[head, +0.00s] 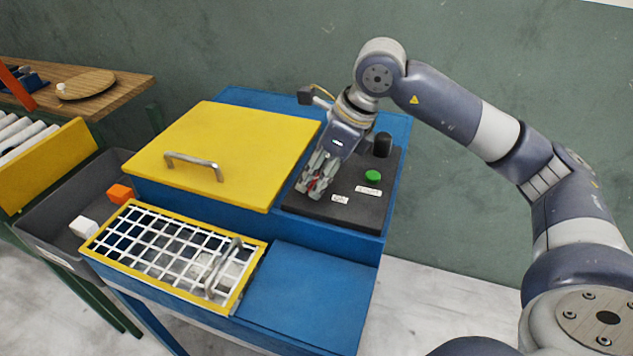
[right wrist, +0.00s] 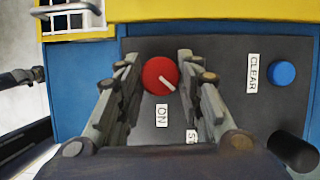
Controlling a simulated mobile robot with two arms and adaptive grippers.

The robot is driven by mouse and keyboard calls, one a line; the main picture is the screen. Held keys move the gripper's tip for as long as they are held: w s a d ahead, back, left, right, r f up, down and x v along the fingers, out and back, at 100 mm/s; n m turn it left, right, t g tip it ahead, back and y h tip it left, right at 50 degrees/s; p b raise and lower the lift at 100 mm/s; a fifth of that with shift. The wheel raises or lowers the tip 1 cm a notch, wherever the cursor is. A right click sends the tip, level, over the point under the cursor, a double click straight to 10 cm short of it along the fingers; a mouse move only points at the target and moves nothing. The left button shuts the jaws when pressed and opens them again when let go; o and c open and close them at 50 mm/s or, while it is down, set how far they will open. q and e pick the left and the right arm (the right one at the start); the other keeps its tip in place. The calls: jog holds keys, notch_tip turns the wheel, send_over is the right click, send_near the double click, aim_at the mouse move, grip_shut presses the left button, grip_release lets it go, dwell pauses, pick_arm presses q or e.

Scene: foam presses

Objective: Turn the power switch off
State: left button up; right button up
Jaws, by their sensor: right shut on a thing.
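The power switch is a round red knob with a white pointer line, seen in the right wrist view (right wrist: 155,74) on a dark control panel (head: 354,205). The pointer slants toward the lower right of that view. A white ON label (right wrist: 162,115) sits just below the knob. My right gripper (head: 310,189) points down at the panel and is shut on the knob, with one finger on each side. In the head view the fingers mostly hide the knob. My left gripper is not in view.
The panel also bears a green button (head: 373,176), a black cylinder (head: 382,145) and a blue button (right wrist: 282,73) labelled CLEAR. A yellow lid (head: 230,140) with a handle lies left, and a wire-mesh cover (head: 160,246) is in front. The blue top (head: 305,285) is clear.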

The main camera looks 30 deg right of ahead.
jog(key=n, duration=0.2)
jog(key=n+g+y, duration=0.1)
jog(key=n, duration=0.1)
jog(key=shift+w+n+g+b, duration=0.15)
jog(key=shift+n+g+b, duration=0.15)
jog(key=shift+b, duration=0.1)
jog(key=shift+d+n+g, duration=0.1)
jog(key=shift+n+g, duration=0.6)
jog(key=shift+n, duration=1.2)
jog(key=o, duration=1.1)
jog(key=shift+w, duration=0.1)
jog(key=shift+c, duration=0.2)
jog(key=v, duration=1.2)
jog(key=shift+d, duration=0.15)
jog(key=shift+w, duration=0.1)
